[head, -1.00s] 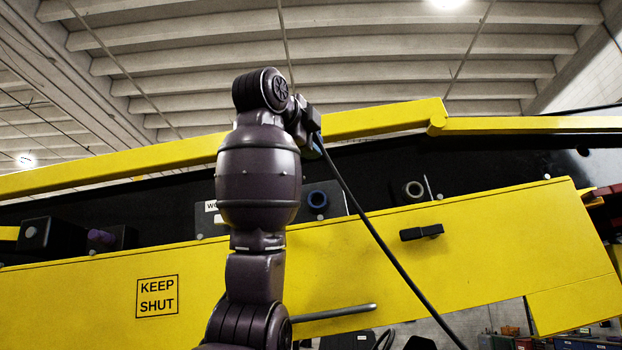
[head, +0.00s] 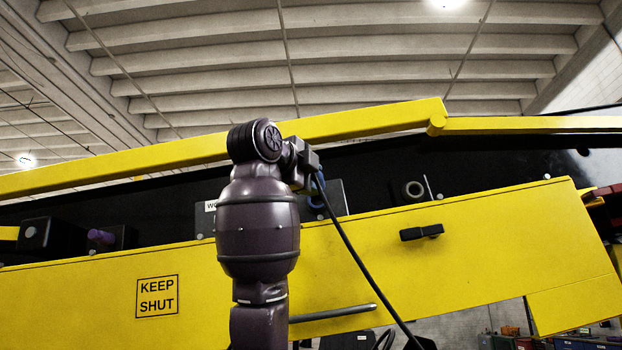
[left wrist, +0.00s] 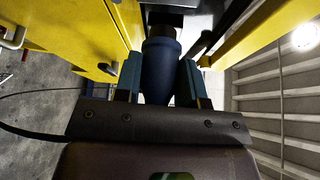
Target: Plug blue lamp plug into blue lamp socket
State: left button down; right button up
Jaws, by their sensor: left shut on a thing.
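My left gripper (left wrist: 160,76) is shut on the blue lamp plug (left wrist: 161,70), a dark blue rounded body between its two fingers in the left wrist view. A black cable (head: 352,240) hangs from near the gripper to the lower right. In the head view the gripper (head: 312,168) is just in front of the blue lamp socket (head: 314,203), a blue ring on a dark box, partly covered by the gripper and cable. The plug's front end points at a dark part in the wrist view; whether it touches or enters the socket I cannot tell. My right gripper is out of view.
A pale-ringed socket (head: 413,190) sits further right and a purple part (head: 101,237) at the left. The yellow loader side panel (head: 480,250) has a black latch (head: 421,232) and a grey bar (head: 345,312). A yellow rail (head: 370,121) runs above.

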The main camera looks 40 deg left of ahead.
pick_arm(q)
jog(key=shift+w+a, duration=0.35)
jog(key=shift+a, duration=0.05)
jog(key=shift+w+a+p, duration=0.7)
jog(key=shift+w+a, duration=0.2)
jog(key=shift+w, duration=0.15)
jog(key=shift+w+a+p, duration=0.35)
jog(key=shift+w+a, duration=0.25)
jog(key=shift+w, duration=0.15)
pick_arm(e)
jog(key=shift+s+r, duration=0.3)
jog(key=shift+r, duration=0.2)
pick_arm(q)
jog(key=shift+w+a, duration=0.3)
jog(key=shift+w, duration=0.05)
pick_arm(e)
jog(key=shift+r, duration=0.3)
pick_arm(q)
jog(key=shift+w+a+p, duration=0.55)
jog(key=shift+w+a, duration=0.05)
jog(key=shift+w, duration=0.1)
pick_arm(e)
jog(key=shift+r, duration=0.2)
